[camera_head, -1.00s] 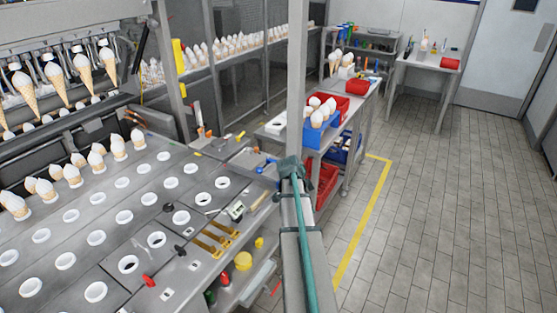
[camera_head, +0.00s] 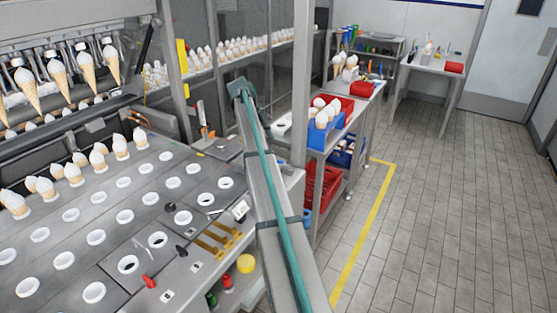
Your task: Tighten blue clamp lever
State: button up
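I cannot make out a blue clamp lever in the current view. My grey arm link with its teal cable runs up from the bottom edge and covers part of the machine's right end, where a small blue part showed earlier. My gripper is not in view. Other small levers or handles show on the machine: an orange one (camera_head: 207,131) at the back, a red one (camera_head: 149,281) at the front and a black one (camera_head: 182,250) near it.
The machine deck (camera_head: 105,205) has rows of white-rimmed holes, some holding cones (camera_head: 73,173). A metal post (camera_head: 301,80) stands just right of my arm. Behind it is a side table with a blue bin (camera_head: 325,132) of cones. The tiled floor (camera_head: 440,200) at right is clear.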

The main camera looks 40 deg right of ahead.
jog(key=p+x, duration=0.3)
jog(key=x, duration=0.7)
jog(key=shift+d+f, duration=0.15)
jog(key=shift+f, duration=0.05)
grip_shut()
